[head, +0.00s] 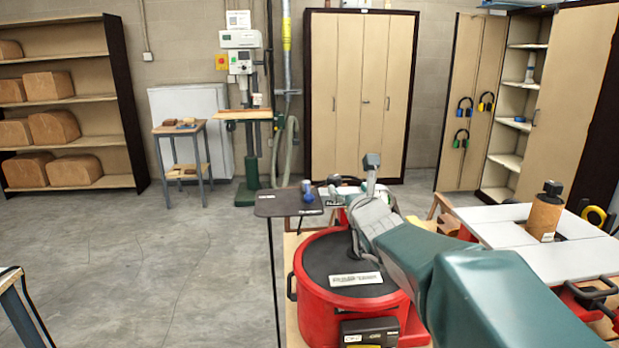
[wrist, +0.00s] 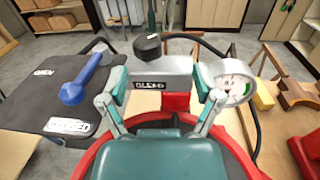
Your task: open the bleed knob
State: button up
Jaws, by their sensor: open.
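In the wrist view, the bleed knob (wrist: 147,46) is a black, faceted knob on top of a grey block (wrist: 176,67) with a dark label that seems to read BLEED. My gripper (wrist: 158,84) is open, with one teal finger on each side of the label. The knob stands beyond the fingers, nearer the left one, and is not between them. Whether the fingers touch the block is unclear.
A round white gauge (wrist: 232,82) sits right beside my right finger. Dark hoses arch around the block. In the head view, a white-topped bench (head: 500,235) stands at right; open floor lies left.

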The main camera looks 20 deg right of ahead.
aim_at(331, 180)
jog(key=w, duration=0.1)
jog(key=w+a, duration=0.1)
jog(key=w, duration=0.3)
jog(key=shift+w+a+r, duration=0.1)
jog(key=shift+w+a, duration=0.15)
jog(key=shift+w, duration=0.35)
jog(key=shift+w+d, duration=0.25)
jog(key=shift+d, duration=0.7)
jog(key=shift+a, duration=0.4)
grip_shut()
